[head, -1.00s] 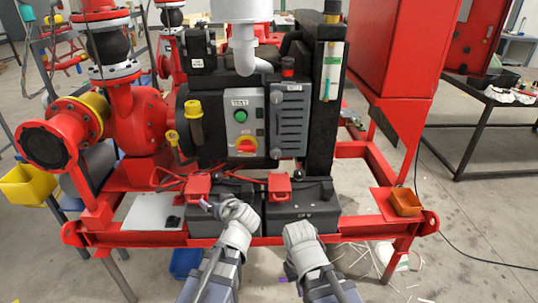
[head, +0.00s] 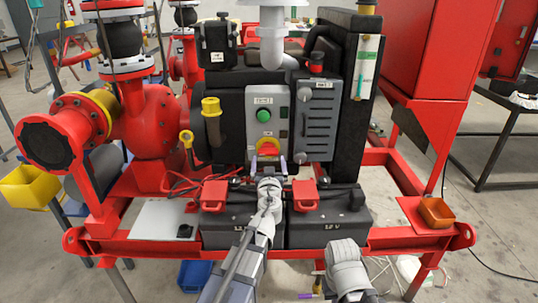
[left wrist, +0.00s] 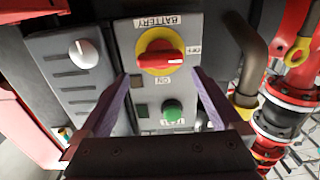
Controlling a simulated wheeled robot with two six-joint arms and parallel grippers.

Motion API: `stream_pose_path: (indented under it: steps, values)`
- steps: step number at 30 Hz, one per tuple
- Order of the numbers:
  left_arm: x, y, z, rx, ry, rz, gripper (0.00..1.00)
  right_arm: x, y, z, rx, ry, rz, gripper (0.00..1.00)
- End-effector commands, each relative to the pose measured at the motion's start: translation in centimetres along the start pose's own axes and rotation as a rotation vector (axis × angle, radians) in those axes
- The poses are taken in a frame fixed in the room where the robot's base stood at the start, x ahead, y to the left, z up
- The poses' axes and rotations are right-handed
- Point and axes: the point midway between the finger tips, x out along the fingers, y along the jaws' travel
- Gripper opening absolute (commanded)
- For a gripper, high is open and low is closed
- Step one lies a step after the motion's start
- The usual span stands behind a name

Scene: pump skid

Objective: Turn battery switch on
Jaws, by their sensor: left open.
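The battery switch (head: 268,147) is a red rotary knob on a yellow disc, on the grey panel of the black engine unit. In the left wrist view, which shows the panel upside down, the knob (left wrist: 162,58) has its grip lying sideways, with its white mark by the OFF label; the ON label is between it and the green button. My left gripper (head: 268,160) is open in front of the panel, its purple fingers apart below the switch and not closed on it. My right gripper (head: 306,295) is low at the front; its jaws are mostly hidden.
A green button (head: 265,115) is above the switch in the head view. A grey vented box (head: 317,120) with a knob is right of the panel. Two black batteries (head: 328,228) with red terminal covers sit below. The red skid frame (head: 400,240) runs across the front.

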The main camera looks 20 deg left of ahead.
Motion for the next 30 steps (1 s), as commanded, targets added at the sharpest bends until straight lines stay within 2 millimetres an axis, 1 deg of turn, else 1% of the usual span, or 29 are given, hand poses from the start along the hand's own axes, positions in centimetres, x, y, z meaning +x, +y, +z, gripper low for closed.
stream_pose_path:
  steps: [1, 3, 6, 9, 12, 19, 30]
  values:
    - [1.2, 0.1, 0.0, 0.0, 0.0, -0.001, 1.0, 0.0, 0.0, 0.0, 0.0, 0.0, 0.0, 0.0]
    - [2.3, 0.1, 0.0, 0.0, 0.0, -0.002, 1.0, 0.0, 0.0, 0.0, 0.0, 0.0, 0.0, 0.0]
    - [3.9, 0.1, 0.0, 0.0, 0.0, -0.001, 1.0, 0.0, 0.0, 0.0, 0.0, 0.0, 0.0, 0.0]
    - [4.9, 0.1, 0.0, 0.0, 0.0, -0.001, 1.0, 0.0, 0.0, 0.0, 0.0, 0.0, 0.0, 0.0]
    - [5.3, 0.0, 0.0, 0.0, 0.0, -0.001, 1.0, 0.0, 0.0, 0.0, 0.0, 0.0, 0.0, 0.0]
    - [5.3, 0.0, 0.0, 0.0, 0.0, 0.0, 0.99, 0.0, 0.0, 0.0, 0.0, 0.0, 0.0, 0.0]
    - [5.2, 0.0, 0.0, 0.0, 0.0, -0.001, 0.57, 0.0, 0.0, 0.0, 0.0, 0.0, 0.0, 0.0]
